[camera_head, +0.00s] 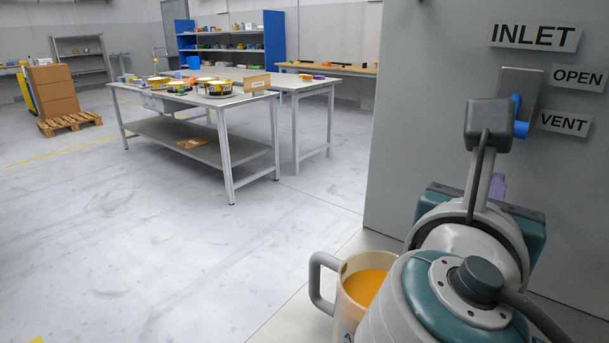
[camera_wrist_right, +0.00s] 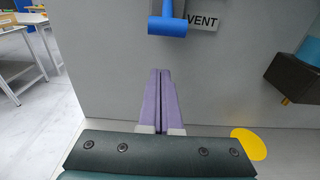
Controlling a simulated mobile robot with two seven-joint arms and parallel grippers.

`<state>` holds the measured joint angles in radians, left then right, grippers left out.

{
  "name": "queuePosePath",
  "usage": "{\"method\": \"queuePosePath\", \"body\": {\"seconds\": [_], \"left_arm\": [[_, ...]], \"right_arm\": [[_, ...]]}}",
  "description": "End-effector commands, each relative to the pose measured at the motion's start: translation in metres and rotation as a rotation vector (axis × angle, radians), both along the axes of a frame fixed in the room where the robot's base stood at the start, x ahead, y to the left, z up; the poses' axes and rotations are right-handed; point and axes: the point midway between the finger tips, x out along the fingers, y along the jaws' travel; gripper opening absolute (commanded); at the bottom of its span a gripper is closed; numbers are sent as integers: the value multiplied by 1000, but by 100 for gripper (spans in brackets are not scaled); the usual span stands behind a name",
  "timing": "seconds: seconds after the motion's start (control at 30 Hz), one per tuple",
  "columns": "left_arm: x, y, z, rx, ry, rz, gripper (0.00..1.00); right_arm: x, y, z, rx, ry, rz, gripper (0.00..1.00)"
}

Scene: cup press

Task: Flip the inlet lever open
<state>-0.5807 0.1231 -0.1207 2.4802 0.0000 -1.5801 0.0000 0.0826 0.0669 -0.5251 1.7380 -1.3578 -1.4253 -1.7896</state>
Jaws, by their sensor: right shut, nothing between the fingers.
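The inlet lever has a blue handle (camera_head: 521,130) and sits on a grey metal plate (camera_head: 530,84) on the panel. Its lower end is level with the VENT sign (camera_head: 565,123), below the OPEN sign (camera_head: 579,77). My arm hides part of it. In the right wrist view the blue handle (camera_wrist_right: 167,27) is a crossbar at the top of the picture, with its stem running up out of view. My right gripper (camera_wrist_right: 165,74) has purple fingers pressed together, empty, below the handle and apart from it in the picture. My left gripper is not in view.
The grey panel (camera_head: 420,110) carries an INLET sign (camera_head: 536,37). A cream mug (camera_head: 345,308) with orange contents stands beside my arm. The right wrist view shows a dark box (camera_wrist_right: 296,78) at right and a yellow disc (camera_wrist_right: 249,144) below. A workbench (camera_head: 180,100) stands far left.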

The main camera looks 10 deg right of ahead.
Motion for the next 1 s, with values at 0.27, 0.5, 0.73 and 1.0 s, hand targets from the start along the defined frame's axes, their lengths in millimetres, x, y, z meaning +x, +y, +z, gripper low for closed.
{"method": "queuePosePath", "body": {"seconds": [0.27, 0.5, 0.73, 1.0], "left_arm": [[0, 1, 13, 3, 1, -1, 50], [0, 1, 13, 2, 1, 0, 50], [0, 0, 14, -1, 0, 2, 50], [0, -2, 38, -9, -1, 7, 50]], "right_arm": [[-5, 7, 35, 1, 0, 1, 0], [-7, 8, 39, 0, 1, 1, 0], [-7, 8, 39, 1, 2, 1, 0], [-7, 8, 46, 34, 30, 0, 0]]}}
